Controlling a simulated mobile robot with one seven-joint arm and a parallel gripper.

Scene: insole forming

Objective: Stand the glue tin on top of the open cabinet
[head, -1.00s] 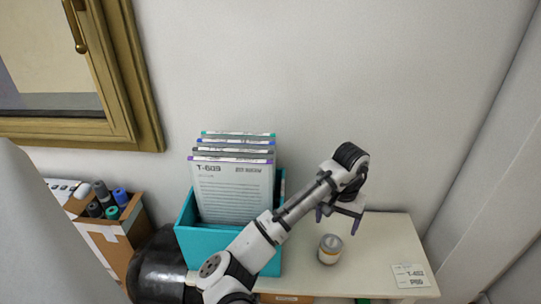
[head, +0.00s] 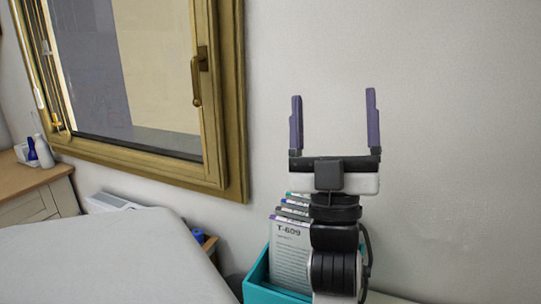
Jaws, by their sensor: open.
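My gripper (head: 334,122) is raised in front of the wall, fingers pointing up. It is open with nothing between its two purple fingers. The glue tin is not in view now. In the earlier head view, a small tin with a grey lid and an orange band stood upright on a pale top, right of the teal box. Only a sliver of that pale top (head: 392,299) shows now at the bottom edge. I cannot tell whether it belongs to the open cabinet, as no open door or front shows.
A teal box (head: 268,293) holds upright T-609 folders (head: 290,255), partly behind my arm. A gold-framed window (head: 231,100) is on the wall. A wooden cabinet (head: 40,203) with bottles (head: 42,150) stands far left. A large pale grey surface (head: 110,255) fills the lower left.

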